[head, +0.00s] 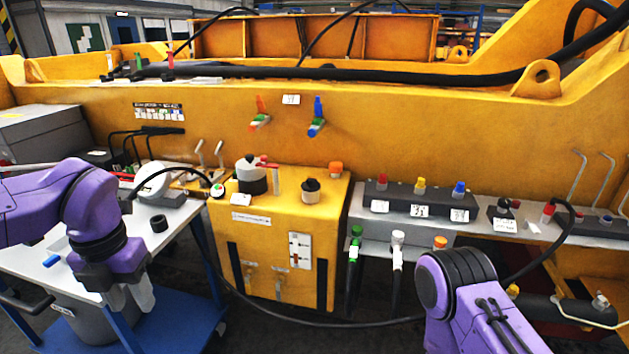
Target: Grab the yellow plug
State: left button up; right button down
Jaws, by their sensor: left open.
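A small yellow plug (420,184) stands upright on a dark block (408,200), between a red plug (382,180) and a blue plug (459,188). Another small yellow piece (513,290) shows low at the right, next to my right arm. My left gripper (131,304) is at the lower left, pointing down over the blue cart, open and empty, far from the yellow plug. My right arm comes in at the bottom, below and right of the block, and its gripper is out of the picture.
A yellow cabinet (277,237) stands between the blue cart (172,318) and the block. Green, white and orange-topped connectors (398,240) hang below the block. A black cable runs low across the front. Bent metal rods (577,178) stand at the right.

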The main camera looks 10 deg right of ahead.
aim_at(419, 183)
jog(key=i, duration=1)
jog(key=z, duration=0.8)
jog(key=i, duration=0.85)
jog(key=z, duration=1.35)
jog(key=i, duration=0.3)
jog(key=z, duration=0.25)
